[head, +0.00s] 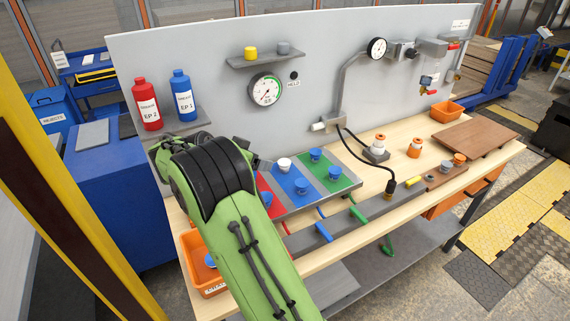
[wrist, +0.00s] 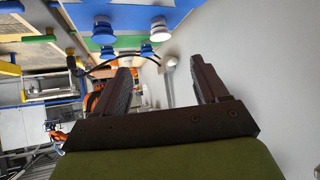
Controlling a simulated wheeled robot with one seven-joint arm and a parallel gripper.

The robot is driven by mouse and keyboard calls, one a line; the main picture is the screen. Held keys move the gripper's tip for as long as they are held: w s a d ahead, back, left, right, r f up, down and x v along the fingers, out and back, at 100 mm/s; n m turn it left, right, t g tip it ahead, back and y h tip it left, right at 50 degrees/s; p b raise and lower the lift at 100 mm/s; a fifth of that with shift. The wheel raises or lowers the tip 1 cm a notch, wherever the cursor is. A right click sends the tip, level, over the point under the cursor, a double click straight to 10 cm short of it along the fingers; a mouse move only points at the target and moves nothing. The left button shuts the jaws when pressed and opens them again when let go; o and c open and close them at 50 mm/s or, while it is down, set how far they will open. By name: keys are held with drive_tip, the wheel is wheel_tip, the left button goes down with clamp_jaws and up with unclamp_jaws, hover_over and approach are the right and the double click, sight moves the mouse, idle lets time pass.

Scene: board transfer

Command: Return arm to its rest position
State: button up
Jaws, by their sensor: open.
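My green and black arm (head: 225,205) rises across the left front of the workbench (head: 340,228) in the head view. It covers part of the red section of the coloured board (head: 318,205). My gripper (wrist: 158,72) shows in the wrist view with its two dark fingers apart and nothing between them. A light panel lies behind the fingers. In the head view the gripper is mostly hidden behind the arm. Blue and white knobs sit on the board's red, blue and green sections. In the wrist view, blue knobs (wrist: 102,30) show beyond the fingers, clear of them.
A red bottle (head: 147,105) and a blue bottle (head: 182,97) stand on a shelf near the arm. An orange bin (head: 205,280) is at the bench's left end. A grey panel (head: 215,50) with a gauge (head: 265,90) backs the bench. A brown board (head: 473,140) lies at right.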

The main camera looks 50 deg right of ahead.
drive_tip(key=shift+a+r, duration=0.2)
drive_tip(key=shift+a, duration=0.05)
drive_tip(key=s+a+r+n+t+y, duration=0.2)
drive_tip(key=s+a+r+n, duration=0.15)
drive_tip(key=a, duration=0.25)
drive_tip(key=s+a+r+n+t+y, duration=0.1)
drive_tip(key=s+a+r+n+y, duration=0.2)
drive_tip(key=s+a+r, duration=0.15)
drive_tip(key=s+a+f+n+y, duration=0.1)
drive_tip(key=s+a+n+y, duration=0.1)
drive_tip(key=s+a+n, duration=0.3)
drive_tip(key=s+a+f+n+t+y, duration=0.1)
drive_tip(key=s+a+n+y, duration=0.2)
drive_tip(key=s+a, duration=0.7)
drive_tip(key=s+n, duration=0.2)
drive_tip(key=s, duration=0.2)
drive_tip(key=shift+s+a+f+p, duration=0.2)
drive_tip(key=shift+f+p, duration=0.1)
drive_tip(key=shift+f, duration=0.1)
